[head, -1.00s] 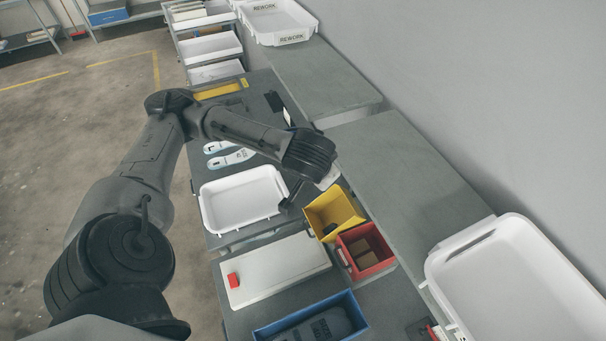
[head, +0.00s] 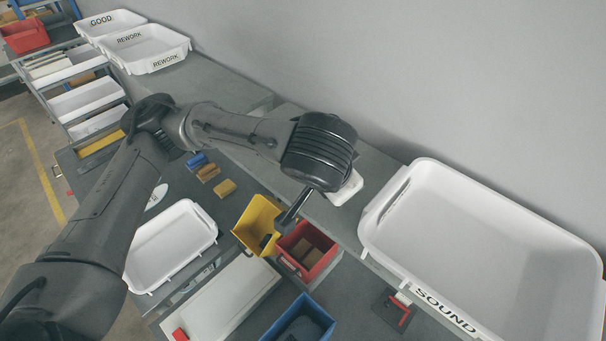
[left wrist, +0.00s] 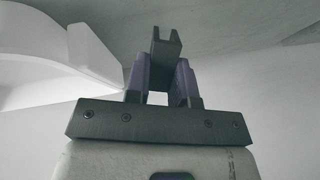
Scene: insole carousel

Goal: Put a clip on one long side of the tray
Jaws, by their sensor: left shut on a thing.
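My left gripper (left wrist: 163,82) is shut on a dark clip (left wrist: 166,48) with a notched top, held between its fingers in the left wrist view. In the head view its pale body (head: 347,189) shows below the wrist; fingers and clip are hidden. It is above the grey ledge, just left of the large white tray marked SOUND (head: 475,318). A white curved rim (left wrist: 95,55) is close by on the left in the wrist view. Another white tray (head: 170,247) lies on the bench at lower left. My right gripper is not in view.
A yellow bin (head: 258,222) and a red bin (head: 306,251) with brown blocks stand below my gripper. A blue bin (head: 301,318) is nearer. Blue and yellowish pieces (head: 208,172) lie behind the bins. GOOD and REWORK trays stand far back. The wall borders the ledge.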

